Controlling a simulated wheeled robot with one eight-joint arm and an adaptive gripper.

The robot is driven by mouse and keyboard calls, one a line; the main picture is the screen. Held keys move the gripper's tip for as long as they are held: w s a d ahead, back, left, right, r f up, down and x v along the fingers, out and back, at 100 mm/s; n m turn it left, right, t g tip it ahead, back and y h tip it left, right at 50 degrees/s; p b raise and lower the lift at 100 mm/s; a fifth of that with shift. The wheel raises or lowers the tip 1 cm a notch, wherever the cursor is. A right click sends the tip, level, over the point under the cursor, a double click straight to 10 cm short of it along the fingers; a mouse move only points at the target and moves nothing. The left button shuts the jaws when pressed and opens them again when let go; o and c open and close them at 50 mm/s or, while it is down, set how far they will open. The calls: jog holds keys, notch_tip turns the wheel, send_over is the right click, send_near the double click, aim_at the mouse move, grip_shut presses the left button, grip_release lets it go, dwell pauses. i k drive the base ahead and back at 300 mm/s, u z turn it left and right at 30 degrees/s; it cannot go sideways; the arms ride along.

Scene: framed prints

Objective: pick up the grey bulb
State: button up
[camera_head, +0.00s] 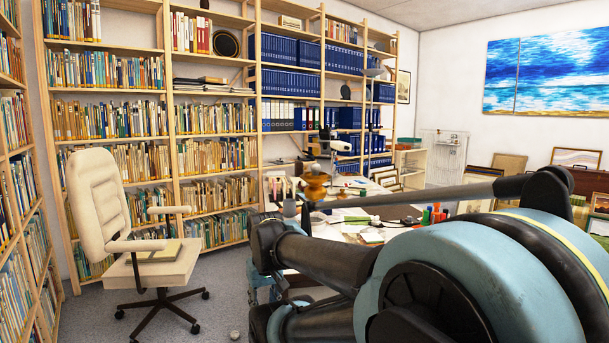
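A small, roundish grey object (235,335) lies on the carpet at the bottom edge of the view. It may be the grey bulb, but it is too small and too near the edge to be sure. My arm, teal and black, fills the lower right and hides much of the desk and floor. I cannot make out my gripper or its fingertips.
A cream office chair (150,262) on castors stands at left with a book on its seat. Full bookshelves (168,100) line the walls. A cluttered desk (345,232) stands behind my arm. Grey carpet (80,315) is clear at lower left.

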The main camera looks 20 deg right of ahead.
aim_at(315, 167)
jog(key=k, duration=0.85)
jog(key=z, duration=0.6)
jog(key=i, duration=0.85)
